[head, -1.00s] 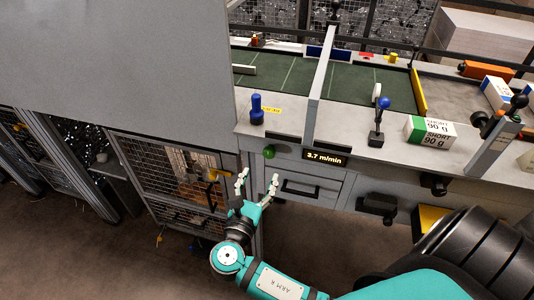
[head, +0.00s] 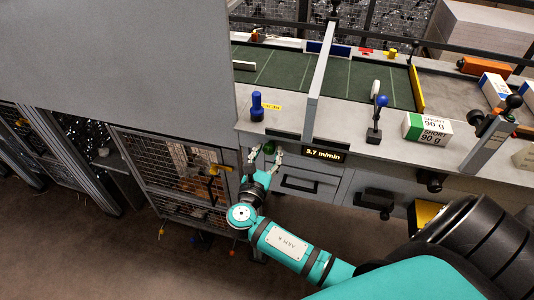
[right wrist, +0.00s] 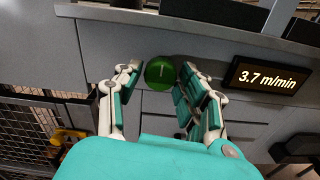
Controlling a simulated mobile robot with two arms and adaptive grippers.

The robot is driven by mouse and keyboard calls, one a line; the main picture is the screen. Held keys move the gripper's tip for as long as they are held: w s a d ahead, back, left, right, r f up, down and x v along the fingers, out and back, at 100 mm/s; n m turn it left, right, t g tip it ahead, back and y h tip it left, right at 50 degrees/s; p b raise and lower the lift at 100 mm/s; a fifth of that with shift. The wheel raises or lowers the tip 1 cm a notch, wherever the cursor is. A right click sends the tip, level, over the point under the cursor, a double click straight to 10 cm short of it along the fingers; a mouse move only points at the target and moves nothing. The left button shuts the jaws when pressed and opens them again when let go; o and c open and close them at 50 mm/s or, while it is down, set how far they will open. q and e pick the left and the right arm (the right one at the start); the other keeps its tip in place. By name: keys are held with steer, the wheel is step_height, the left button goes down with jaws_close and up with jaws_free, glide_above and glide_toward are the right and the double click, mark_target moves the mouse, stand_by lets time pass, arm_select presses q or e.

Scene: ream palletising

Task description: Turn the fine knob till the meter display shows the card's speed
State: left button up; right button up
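The green fine knob (right wrist: 161,72) sits on the grey front panel, with a pale mark near its middle; it also shows in the head view (head: 269,149). The meter display (right wrist: 266,80) to its right reads 3.7 m/min, and it shows in the head view too (head: 323,154). My right gripper (right wrist: 160,76) is open, with one finger on each side of the knob; I cannot tell whether either finger touches it. The speed card cannot be made out. My left gripper is not in view.
A blue knob (head: 257,107) stands on the ledge above the green knob. A blue-tipped lever (head: 376,120) and a white-and-green ream (head: 427,129) stand further right. A drawer (head: 305,185) lies below the display. A mesh cage (head: 175,180) is at the left.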

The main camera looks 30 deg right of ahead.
steer(key=c, duration=0.7)
steer(key=shift+f+m, duration=0.1)
steer(key=shift+m, duration=0.2)
steer(key=m+b, duration=0.2)
steer(key=m, duration=0.1)
steer(key=shift+f+m, duration=0.1)
steer(key=shift+m, duration=0.2)
steer(key=shift+m+b, duration=1.5)
steer(key=shift+m, duration=0.3)
steer(key=o, duration=1.2)
steer(key=shift+r, duration=0.2)
steer(key=shift+c, duration=0.2)
